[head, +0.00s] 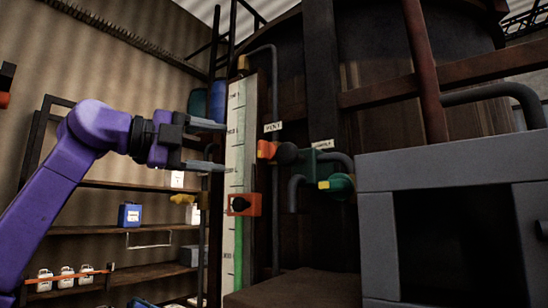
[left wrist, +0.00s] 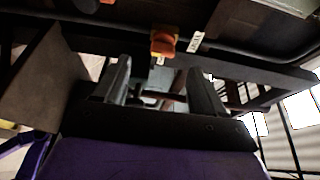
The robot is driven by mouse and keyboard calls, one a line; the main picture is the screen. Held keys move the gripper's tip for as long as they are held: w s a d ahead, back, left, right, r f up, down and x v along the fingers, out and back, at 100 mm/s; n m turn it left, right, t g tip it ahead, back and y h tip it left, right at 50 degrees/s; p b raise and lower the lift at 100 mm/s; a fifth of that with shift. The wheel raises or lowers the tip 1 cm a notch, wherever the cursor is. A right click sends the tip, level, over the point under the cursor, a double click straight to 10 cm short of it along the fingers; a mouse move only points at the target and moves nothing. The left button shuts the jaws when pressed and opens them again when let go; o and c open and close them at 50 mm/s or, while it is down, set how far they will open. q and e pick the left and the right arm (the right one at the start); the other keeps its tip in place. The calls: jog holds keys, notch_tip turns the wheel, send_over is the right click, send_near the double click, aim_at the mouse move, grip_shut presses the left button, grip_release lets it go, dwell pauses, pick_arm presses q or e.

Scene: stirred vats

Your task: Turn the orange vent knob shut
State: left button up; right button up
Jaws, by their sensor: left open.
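The orange vent knob (head: 267,150) sits on a dark valve body at the side of the vat, below a small white VENT label (head: 273,127). My left gripper (head: 226,148) is open, its two fingers pointing right toward the knob, with a gap in between. In the left wrist view, the orange knob (left wrist: 163,43) shows just beyond the fingertips, roughly in line with the space between the fingers (left wrist: 160,66). Nothing is held, and no contact shows. My right gripper is in neither view.
A green valve with a yellow mark (head: 340,183) is to the lower right, under another label. A grey frame (head: 440,173) stands at right; shelves (head: 120,229) are behind left.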

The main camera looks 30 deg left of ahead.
aim_at(258, 149)
pick_arm(q)
jog(key=w+d+p, duration=0.1)
jog(key=w+d+r+p, duration=0.1)
jog(key=w+d, duration=0.1)
jog(key=shift+r+p, duration=0.15)
jog(key=shift+p, duration=0.2)
jog(key=x, duration=0.1)
jog(key=p+x, duration=0.1)
jog(key=x, duration=0.3)
jog(key=shift+w+a+f, duration=0.25)
jog(key=shift+w+f, duration=0.1)
jog(key=shift+f, duration=0.05)
jog(key=shift+s, duration=0.4)
jog(key=shift+s+r, duration=0.1)
jog(key=shift+s, duration=0.05)
jog(key=shift+c, duration=1)
jog(key=c, duration=0.9)
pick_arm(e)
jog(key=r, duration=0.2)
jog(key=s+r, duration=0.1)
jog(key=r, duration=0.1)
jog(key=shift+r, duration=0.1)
